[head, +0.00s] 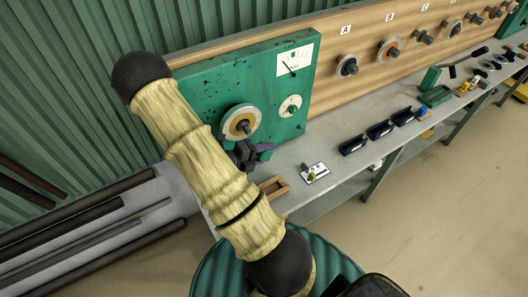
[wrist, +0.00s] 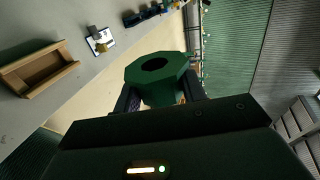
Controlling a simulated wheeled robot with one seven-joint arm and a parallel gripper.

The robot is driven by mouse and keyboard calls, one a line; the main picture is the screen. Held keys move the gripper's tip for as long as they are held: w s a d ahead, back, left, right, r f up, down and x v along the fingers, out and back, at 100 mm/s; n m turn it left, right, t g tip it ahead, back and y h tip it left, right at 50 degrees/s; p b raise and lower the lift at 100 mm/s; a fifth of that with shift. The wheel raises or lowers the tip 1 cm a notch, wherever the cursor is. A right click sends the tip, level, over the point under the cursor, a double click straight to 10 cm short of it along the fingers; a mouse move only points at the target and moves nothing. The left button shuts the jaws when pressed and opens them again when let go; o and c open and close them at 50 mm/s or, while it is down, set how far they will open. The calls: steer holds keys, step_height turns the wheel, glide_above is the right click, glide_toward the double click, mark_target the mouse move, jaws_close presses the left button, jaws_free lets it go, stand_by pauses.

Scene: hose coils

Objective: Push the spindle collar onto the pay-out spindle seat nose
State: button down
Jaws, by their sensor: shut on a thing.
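The spindle collar (wrist: 162,90) is a dark green, many-sided ring with a round hole. My gripper (wrist: 160,100) is shut on it in the wrist view, one dark finger at each side. In the head view my gripper (head: 246,154) is in front of the green panel, just below the seat. I cannot make out the collar there. The pay-out spindle seat (head: 236,113) looks to be the pale, gold-ringed disc with a dark nose on that panel. In the picture the collar is apart from the nose; their exact distance cannot be told.
A wooden tray (head: 273,188) and a white card (head: 314,172) lie on the grey bench below. Dark bins (head: 379,130) stand farther right. Lettered spindles line the wooden board.

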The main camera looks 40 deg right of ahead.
mark_target(249, 131)
steer(key=shift+r, duration=0.1)
steer(key=shift+w+d+p, duration=0.2)
steer(key=shift+w+p, duration=0.1)
steer(key=shift+w, duration=0.55)
steer(key=shift+w+d+p, duration=0.2)
steer(key=shift+w+p, duration=0.15)
steer(key=shift+w, duration=0.5)
steer(key=shift+w+d+p, duration=0.2)
steer(key=shift+w+p, duration=0.1)
steer(key=shift+w, duration=0.55)
steer(key=shift+p, duration=0.75)
steer(key=shift+w, duration=0.15)
steer(key=shift+w+d+p, duration=0.15)
steer(key=shift+w+d, duration=0.1)
steer(key=shift+w, duration=0.8)
steer(key=shift+w+d+p, duration=0.15)
steer(key=shift+w+d, duration=0.1)
steer(key=shift+w, duration=0.75)
steer(key=c, duration=0.7)
jaws_free()
steer(key=shift+c, duration=0.2)
steer(key=shift+o, duration=0.3)
